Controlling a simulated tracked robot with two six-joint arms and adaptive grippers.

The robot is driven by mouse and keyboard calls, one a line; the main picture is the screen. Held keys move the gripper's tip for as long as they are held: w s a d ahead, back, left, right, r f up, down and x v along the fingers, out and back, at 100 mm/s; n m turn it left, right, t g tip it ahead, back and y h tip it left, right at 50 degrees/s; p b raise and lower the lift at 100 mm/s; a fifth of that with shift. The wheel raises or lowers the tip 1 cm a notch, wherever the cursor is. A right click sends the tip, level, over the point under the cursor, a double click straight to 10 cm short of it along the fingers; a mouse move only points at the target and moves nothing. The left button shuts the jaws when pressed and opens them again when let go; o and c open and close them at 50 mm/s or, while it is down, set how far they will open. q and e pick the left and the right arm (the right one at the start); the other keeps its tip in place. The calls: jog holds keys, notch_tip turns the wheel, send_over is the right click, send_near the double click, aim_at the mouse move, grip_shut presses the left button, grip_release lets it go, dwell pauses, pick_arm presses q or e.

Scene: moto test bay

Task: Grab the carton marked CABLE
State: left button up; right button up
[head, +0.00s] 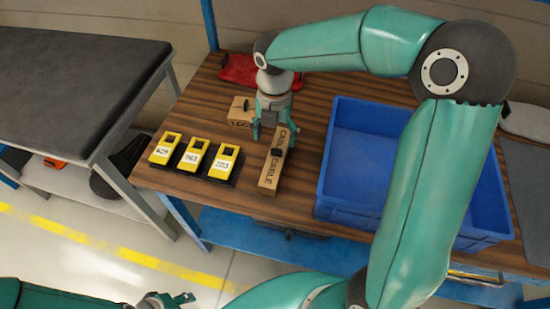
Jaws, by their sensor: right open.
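The carton marked CABLE (271,173) is a long brown box lying on the wooden table (330,92), left of the blue crate. Its lettering shows on the top and side. My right gripper (272,133) is open and points down at the carton's far end. One finger is on the left of that end, and the far end is partly hidden by the gripper. I cannot tell whether the fingers touch it. My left gripper (170,300) is low at the bottom edge, far from the carton, and its jaws are too unclear to judge.
A second brown carton (239,112) lies just behind and left of my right gripper. Three yellow units (194,156) with white labels stand left of the CABLE carton. A blue crate (326,190) stands to the right. A red object (240,70) lies at the back.

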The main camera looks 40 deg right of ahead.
aim_at(276, 155)
notch_tip(276, 155, down, 8)
jog(key=shift+s+d+f, duration=0.15)
jog(key=shift+f, duration=0.1)
dwell(0.4)
jog(key=c, duration=1.4)
jog(key=shift+r, duration=0.1)
